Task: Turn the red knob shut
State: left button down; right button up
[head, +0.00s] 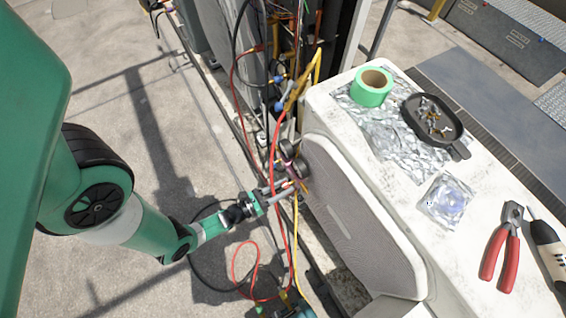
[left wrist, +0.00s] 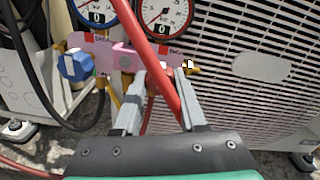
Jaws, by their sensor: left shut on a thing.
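The pink gauge manifold (left wrist: 118,58) hangs beside the condenser's grille, with a blue-rimmed gauge (left wrist: 96,12) and a red-rimmed gauge (left wrist: 163,15) on top. A blue knob (left wrist: 75,65) sits at its left end. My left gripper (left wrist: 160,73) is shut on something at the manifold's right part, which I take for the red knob. The knob itself is mostly hidden by the fingers and by a red hose (left wrist: 158,62) crossing in front. In the head view my left gripper (head: 284,188) reaches the manifold from the left, below the dark gauges. My right gripper is not in view.
Red and yellow hoses hang close around the gripper. The white condenser (head: 425,262) stands at right; on top lie green tape (head: 371,97), a dark tray (head: 411,127) of small parts, and red-handled pliers (head: 500,252). The concrete floor at left is mostly clear.

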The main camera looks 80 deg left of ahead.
pick_arm(q)
jog(key=shift+f, duration=0.1)
dwell(0.3)
jog(key=shift+c, duration=2.3)
grip_release()
